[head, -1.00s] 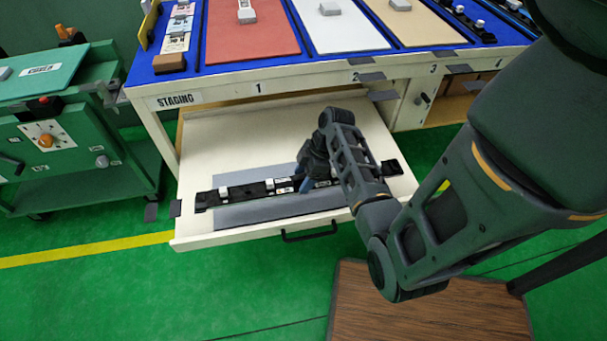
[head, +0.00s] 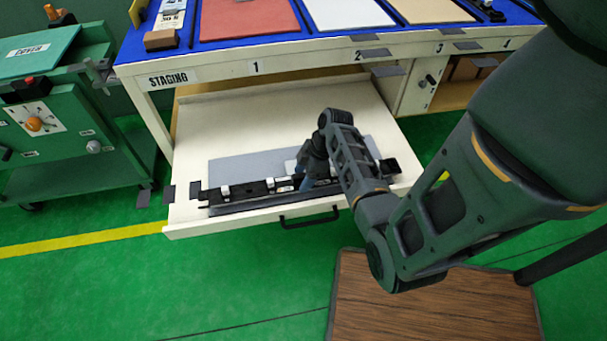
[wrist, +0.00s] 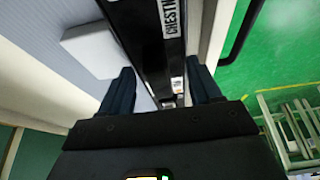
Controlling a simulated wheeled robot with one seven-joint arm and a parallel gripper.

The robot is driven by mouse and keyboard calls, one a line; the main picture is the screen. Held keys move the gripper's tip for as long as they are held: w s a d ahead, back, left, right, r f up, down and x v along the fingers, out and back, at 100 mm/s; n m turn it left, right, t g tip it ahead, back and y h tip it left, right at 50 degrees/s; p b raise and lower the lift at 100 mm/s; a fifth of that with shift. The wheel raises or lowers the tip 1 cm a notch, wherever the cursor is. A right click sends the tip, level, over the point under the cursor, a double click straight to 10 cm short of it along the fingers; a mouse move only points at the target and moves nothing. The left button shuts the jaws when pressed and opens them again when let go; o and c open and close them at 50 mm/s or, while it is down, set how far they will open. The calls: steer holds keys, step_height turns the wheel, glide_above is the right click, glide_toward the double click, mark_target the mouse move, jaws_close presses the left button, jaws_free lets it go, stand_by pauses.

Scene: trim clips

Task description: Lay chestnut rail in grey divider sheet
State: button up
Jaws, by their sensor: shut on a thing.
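The chestnut rail (head: 252,190) is a long black bar with white clips and labels, lying lengthwise across the open drawer. In the wrist view it (wrist: 150,45) shows part of the label "CHESTN". My gripper (head: 305,183) is shut on the rail right of its middle; in the wrist view its blue fingers (wrist: 165,92) stand either side of it. The grey divider sheet (head: 240,167) lies flat on the drawer floor, mostly behind the rail. A dark strip shows just in front of the rail; I cannot tell whether the rail touches the floor or sheet.
A pale block (wrist: 92,50) lies on the sheet beside my gripper. The cream drawer (head: 190,140) has a front wall with a black handle (head: 310,217) close to the rail. The staging bench (head: 215,75) stands above; a green cart (head: 60,130) stands left.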

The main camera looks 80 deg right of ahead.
steer(key=o, duration=1.3)
steer(key=shift+o, duration=0.2)
steer(key=shift+p+v, duration=0.65)
steer(key=shift+v, duration=3.25)
